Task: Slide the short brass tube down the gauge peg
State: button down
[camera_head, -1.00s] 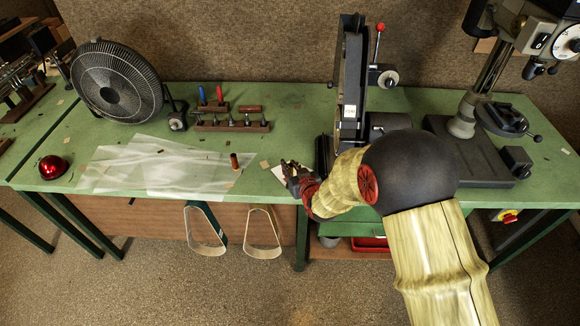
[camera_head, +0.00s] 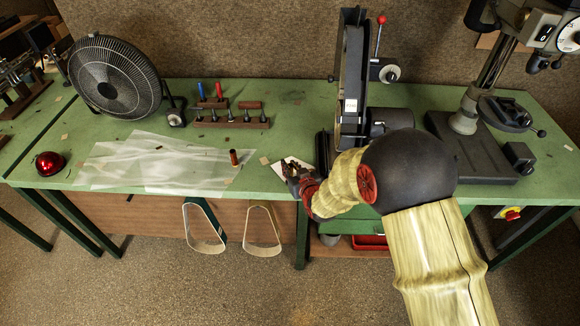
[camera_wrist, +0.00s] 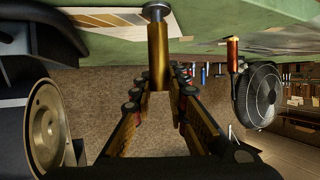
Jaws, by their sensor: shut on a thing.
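My gripper (camera_head: 291,166) is low over the bench near its front edge, beside a pale card. In the wrist view, where the bench is at the top, my gripper (camera_wrist: 160,82) is shut on the short brass tube (camera_wrist: 158,55). The tube points toward the bench surface. A silver-grey round piece (camera_wrist: 155,9) shows at its bench-side end, wider than the tube. It may belong to the gauge peg, but I cannot tell whether the tube is around it. In the head view the fingers and wrist hide most of the tube.
A red-brown cylinder (camera_head: 234,157) stands left of my gripper on the green bench (camera_head: 265,143). A belt grinder (camera_head: 350,100) stands close behind my wrist. A fan (camera_head: 112,80), a tool rack (camera_head: 232,121), a clear sheet (camera_head: 150,165) and a red dome (camera_head: 49,164) are further left.

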jog(key=shift+f+b, duration=0.55)
jog(key=shift+f, duration=0.15)
jog(key=c, duration=1.7)
grip_release()
jog(key=shift+o, duration=0.2)
jog(key=v, duration=1.2)
